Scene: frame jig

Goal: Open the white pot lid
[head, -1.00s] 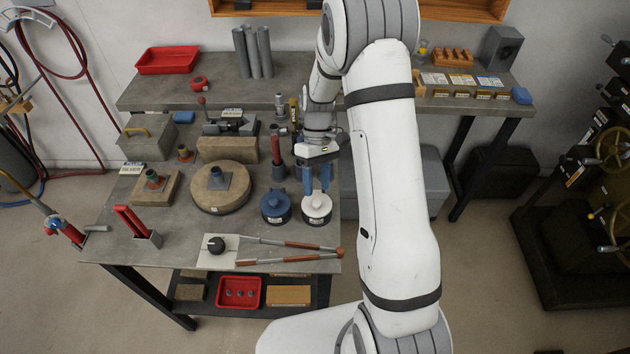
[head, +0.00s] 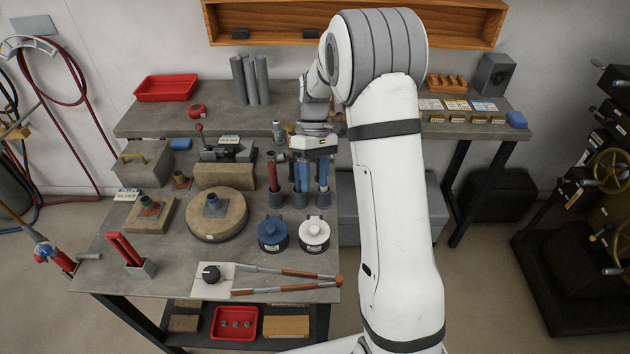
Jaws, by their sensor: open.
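The white pot (head: 314,238) stands near the right edge of the bench, with its white lid (head: 314,227) on top and a small knob on the lid. The blue pot (head: 272,236) stands close beside it on the left, also lidded. My gripper (head: 313,181) is open, its blue fingers pointing down, and appears above and behind the white pot, apart from it. Nothing shows between the fingers. The fingers overlap in the picture with upright tools in dark holders, so their exact tips are hard to make out.
Upright tools in dark holders (head: 275,198) stand behind the pots. A round wooden block (head: 219,226) is to the left. Long-handled tongs (head: 287,272) lie in front by a black knob (head: 211,274). A red upright clamp (head: 126,250) stands at the front left.

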